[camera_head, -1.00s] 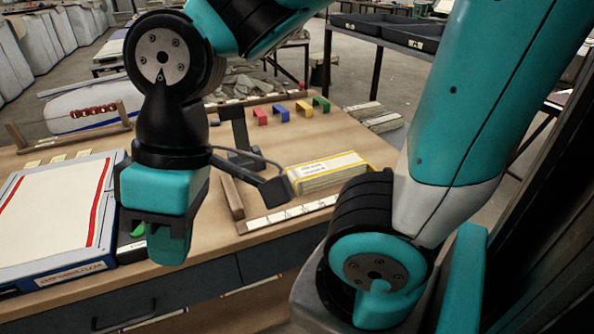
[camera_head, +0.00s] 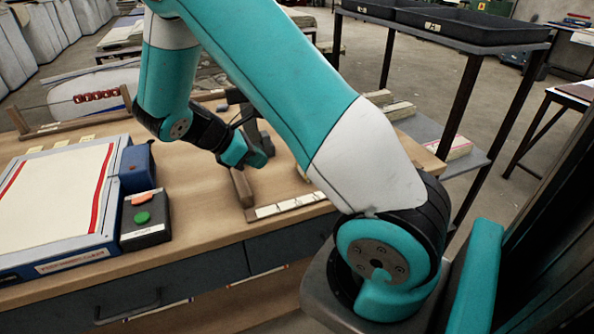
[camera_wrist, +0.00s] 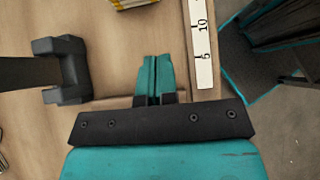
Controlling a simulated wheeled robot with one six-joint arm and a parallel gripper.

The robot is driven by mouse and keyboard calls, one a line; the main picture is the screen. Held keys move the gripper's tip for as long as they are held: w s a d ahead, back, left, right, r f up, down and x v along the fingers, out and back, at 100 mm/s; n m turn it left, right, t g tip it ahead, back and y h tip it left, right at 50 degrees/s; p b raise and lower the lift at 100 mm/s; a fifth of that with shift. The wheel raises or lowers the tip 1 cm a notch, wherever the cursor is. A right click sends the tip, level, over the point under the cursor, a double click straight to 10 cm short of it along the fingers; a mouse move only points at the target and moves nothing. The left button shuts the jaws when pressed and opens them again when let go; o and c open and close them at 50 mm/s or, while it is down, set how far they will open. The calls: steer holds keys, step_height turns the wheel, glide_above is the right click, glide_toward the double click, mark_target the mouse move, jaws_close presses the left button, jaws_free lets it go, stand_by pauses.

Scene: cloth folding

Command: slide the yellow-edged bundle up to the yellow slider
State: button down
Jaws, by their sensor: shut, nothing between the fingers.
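The yellow-edged bundle (camera_wrist: 132,4) shows only as a sliver at the top edge of the wrist view, ahead of my fingertips and apart from them. In the head view my arm hides most or all of it. The yellow slider cannot be seen now in either view; my arm covers that part of the bench in the head view. My gripper (camera_wrist: 153,68) is shut and empty, its two teal fingers together over the wooden bench top. In the head view my gripper (camera_head: 260,159) is low over the bench, near the wooden bar and the scale.
A white scale strip (camera_wrist: 202,40) runs along the bench's near edge, right of my fingers. A black bracket (camera_wrist: 62,70) stands to their left. A wooden bar (camera_head: 241,187) lies by the scale. A button box (camera_head: 144,222) and a framed white board (camera_head: 50,205) are at left.

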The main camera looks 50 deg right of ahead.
steer(key=x, duration=0.8)
steer(key=shift+s+d+f, duration=0.2)
steer(key=shift+f, duration=0.1)
steer(key=shift+s+d+r, duration=0.1)
steer(key=shift+s+d, duration=0.2)
steer(key=shift+d, duration=0.25)
steer(key=shift+s+d+r, duration=0.1)
steer(key=shift+s+d, duration=0.25)
steer(key=shift+d, duration=0.2)
steer(key=shift+s+d+f, duration=0.1)
steer(key=shift+s+d, duration=0.25)
steer(key=shift+d, duration=0.2)
steer(key=shift+s+d+p, duration=0.4)
steer(key=shift+d+p, duration=0.3)
steer(key=shift+p, duration=0.3)
steer(key=shift+d, duration=0.1)
